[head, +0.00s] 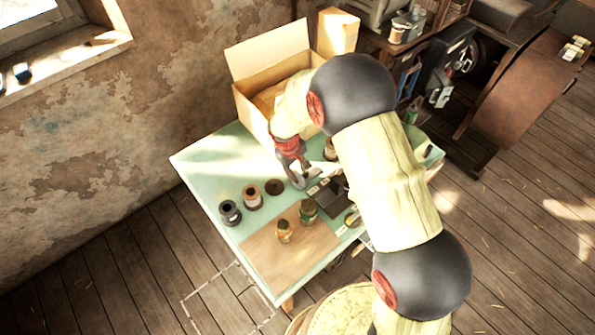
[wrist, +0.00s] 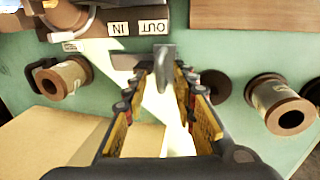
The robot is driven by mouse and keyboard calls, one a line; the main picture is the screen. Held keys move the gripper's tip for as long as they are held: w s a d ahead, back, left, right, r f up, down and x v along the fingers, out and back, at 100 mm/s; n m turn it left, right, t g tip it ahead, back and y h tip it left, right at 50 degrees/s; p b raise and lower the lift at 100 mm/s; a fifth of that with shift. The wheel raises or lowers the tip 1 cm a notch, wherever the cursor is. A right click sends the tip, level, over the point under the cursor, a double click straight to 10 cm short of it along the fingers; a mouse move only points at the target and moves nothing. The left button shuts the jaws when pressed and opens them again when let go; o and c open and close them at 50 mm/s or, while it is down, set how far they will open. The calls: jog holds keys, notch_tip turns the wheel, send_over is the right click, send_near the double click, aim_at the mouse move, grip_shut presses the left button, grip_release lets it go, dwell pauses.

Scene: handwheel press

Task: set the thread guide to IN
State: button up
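The thread guide (wrist: 165,53) appears as a grey metal piece with an upright tab in the wrist view. The tab is just below the OUT label (wrist: 153,27), to the right of the IN label (wrist: 119,29); both labels read upside down. My gripper (wrist: 162,74) is open, with its two fingers either side of the tab, or just short of it; I cannot tell whether either touches. In the head view my gripper (head: 299,178) is low over the green table, and my arm hides part of the press area.
The green table (head: 200,160) holds spools (head: 252,197), small bottles (head: 284,232) and a brown board (head: 265,258). An open cardboard box (head: 262,62) stands behind my gripper. In the wrist view, spools stand at left (wrist: 65,78) and right (wrist: 280,103).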

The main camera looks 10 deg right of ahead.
jog(key=shift+f, duration=0.1)
jog(key=shift+c, duration=1)
grip_shut()
jog(key=shift+w+d, duration=0.1)
